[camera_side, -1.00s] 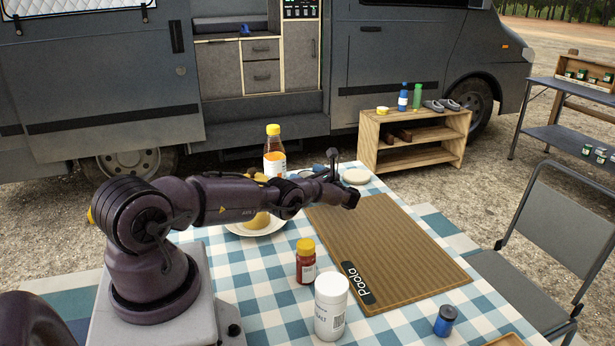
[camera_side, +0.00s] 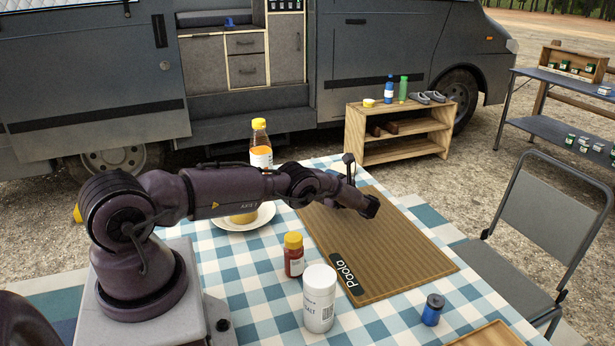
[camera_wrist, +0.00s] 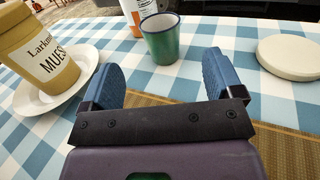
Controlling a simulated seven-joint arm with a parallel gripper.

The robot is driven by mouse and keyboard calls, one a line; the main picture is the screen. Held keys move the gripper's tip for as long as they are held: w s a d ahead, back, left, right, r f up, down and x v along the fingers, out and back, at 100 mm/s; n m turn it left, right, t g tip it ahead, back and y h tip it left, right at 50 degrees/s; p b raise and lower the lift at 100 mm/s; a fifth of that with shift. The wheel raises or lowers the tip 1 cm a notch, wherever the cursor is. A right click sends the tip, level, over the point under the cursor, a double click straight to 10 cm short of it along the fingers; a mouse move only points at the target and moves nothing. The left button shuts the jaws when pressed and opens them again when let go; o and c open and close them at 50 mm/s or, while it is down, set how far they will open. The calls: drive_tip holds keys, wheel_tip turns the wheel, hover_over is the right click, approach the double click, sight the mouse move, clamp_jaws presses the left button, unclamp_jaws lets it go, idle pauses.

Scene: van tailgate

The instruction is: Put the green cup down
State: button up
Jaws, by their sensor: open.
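The green cup (camera_wrist: 161,42) stands upright on the checked cloth in the wrist view, ahead of my gripper and apart from its fingers. My gripper (camera_wrist: 160,76) is open, with nothing between its two blue fingers. In the side view my gripper (camera_side: 366,203) is low over the far part of the brown mat, and the cup cannot be made out there; my arm covers part of the table.
A plate (camera_wrist: 88,68) with a muesli jar (camera_wrist: 40,50) is left of the cup. A bottle (camera_wrist: 135,12) stands behind it, and a pale round disc (camera_wrist: 290,56) lies right. The ribbed mat (camera_side: 400,255) is mostly clear. A salt tub (camera_side: 319,300) and red jar (camera_side: 294,256) stand nearer.

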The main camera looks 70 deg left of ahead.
drive_tip(key=shift+w+d, duration=0.2)
drive_tip(key=shift+d, duration=0.25)
drive_tip(key=shift+w+d+r, duration=0.15)
drive_tip(key=shift+r, duration=0.1)
drive_tip(key=w+d+r+n+t+h, duration=0.1)
drive_tip(key=d+r+n+h, duration=0.1)
drive_tip(key=r, duration=0.5)
drive_tip(key=w+d+r+n+t+h, duration=0.1)
drive_tip(key=w+d+r+n+h, duration=0.15)
drive_tip(key=r, duration=0.45)
drive_tip(key=s+d+r+n+t+h, duration=0.3)
drive_tip(key=s+d+r+h, duration=0.15)
drive_tip(key=d+r, duration=0.6)
drive_tip(key=s+d+r+n+t+h, duration=0.3)
drive_tip(key=s+d+r+t, duration=0.1)
drive_tip(key=s+d+r, duration=0.5)
drive_tip(key=s+d+f+n+t+h, duration=0.2)
drive_tip(key=s+d+n+t+h, duration=0.1)
drive_tip(key=s+d, duration=0.8)
drive_tip(key=s+h, duration=0.1)
drive_tip(key=s, duration=0.2)
drive_tip(key=shift+s+f+t+h, duration=0.15)
drive_tip(key=shift+f+t+h, duration=0.15)
drive_tip(key=shift+f, duration=0.1)
